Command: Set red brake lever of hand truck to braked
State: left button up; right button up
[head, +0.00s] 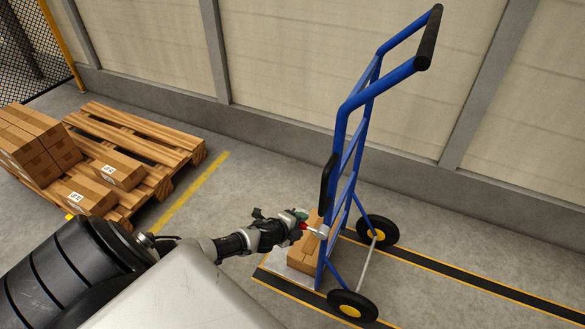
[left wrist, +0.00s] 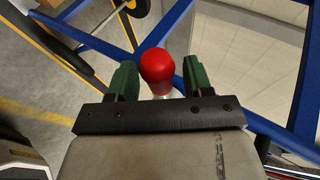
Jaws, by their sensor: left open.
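The blue hand truck (head: 343,120) stands upright on its wheels near the wall, with a carton (head: 303,245) low on its front. Its brake lever has a round red knob (left wrist: 157,66) on a pale stem, also partly visible in the head view (head: 304,226). My left gripper (head: 298,217) reaches in at the lever from the left. In the left wrist view its green fingers (left wrist: 160,80) are open, one on each side of the knob, with gaps to it. The lever's pivot is hidden. My right gripper is not in view.
A wooden pallet (head: 137,135) with several cartons (head: 35,140) lies at the left, beside a yellow floor line (head: 190,190). A panelled wall (head: 290,60) runs behind the truck. The floor between pallet and truck is clear.

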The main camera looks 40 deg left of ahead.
pick_arm(q)
jog(key=p+v, duration=0.2)
jog(key=v, duration=0.8)
jog(key=shift+s+r, duration=0.1)
jog(key=shift+r, duration=0.05)
